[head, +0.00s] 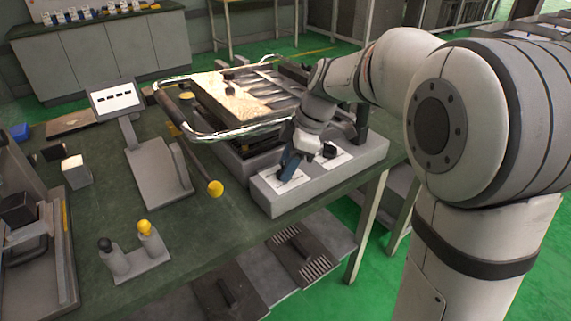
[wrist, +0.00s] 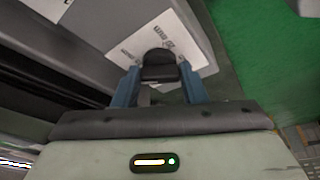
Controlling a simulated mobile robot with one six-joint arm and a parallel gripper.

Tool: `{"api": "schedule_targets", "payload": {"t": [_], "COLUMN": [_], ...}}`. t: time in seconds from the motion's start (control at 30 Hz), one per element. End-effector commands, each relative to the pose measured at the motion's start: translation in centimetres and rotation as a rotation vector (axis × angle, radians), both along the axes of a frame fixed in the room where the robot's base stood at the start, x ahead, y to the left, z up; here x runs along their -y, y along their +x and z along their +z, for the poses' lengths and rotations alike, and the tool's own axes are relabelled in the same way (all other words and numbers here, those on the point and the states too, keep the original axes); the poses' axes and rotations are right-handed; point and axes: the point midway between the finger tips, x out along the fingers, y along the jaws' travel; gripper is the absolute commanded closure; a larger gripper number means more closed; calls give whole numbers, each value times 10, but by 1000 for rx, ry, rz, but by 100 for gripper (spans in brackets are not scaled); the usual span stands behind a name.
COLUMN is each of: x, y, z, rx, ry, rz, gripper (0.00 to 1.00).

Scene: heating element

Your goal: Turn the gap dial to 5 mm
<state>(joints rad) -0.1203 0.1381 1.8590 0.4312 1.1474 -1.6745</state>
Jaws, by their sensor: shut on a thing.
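The gap dial (wrist: 160,60) is a black knob on a white label plate (wrist: 125,50) with small dark print, too small to read. My gripper (wrist: 160,85) is shut on the dial, with one blue finger on each side of it. In the head view my gripper (head: 290,166) reaches down to the left plate on the front of the grey machine base (head: 278,203), and the dial there is hidden behind the fingers. A second black knob (head: 329,150) sits on another white plate to the right. The dial's setting cannot be read.
A press-like unit with a tan plate (head: 235,100) and a metal loop handle (head: 195,134) stands behind the dials. A yellow-knobbed lever (head: 215,188), a small display (head: 116,98) and a stand with black and yellow knobs (head: 135,255) are to the left on the green bench.

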Motion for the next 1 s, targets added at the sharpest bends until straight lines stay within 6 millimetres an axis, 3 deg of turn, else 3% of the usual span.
{"api": "schedule_targets", "payload": {"t": [0.37, 0.4, 0.6, 0.87, 1.0], "x": [-3, -3, -2, -1, 4], "y": [-2, -2, -1, -1, 0], "z": [-1, -1, -1, 0, 12], "rx": [-7, -7, -5, -3, -1], "ry": [5, 5, 3, 1, 2], "rz": [6, 6, 4, 3, 3], "gripper": [85, 59, 42, 40, 40]}}
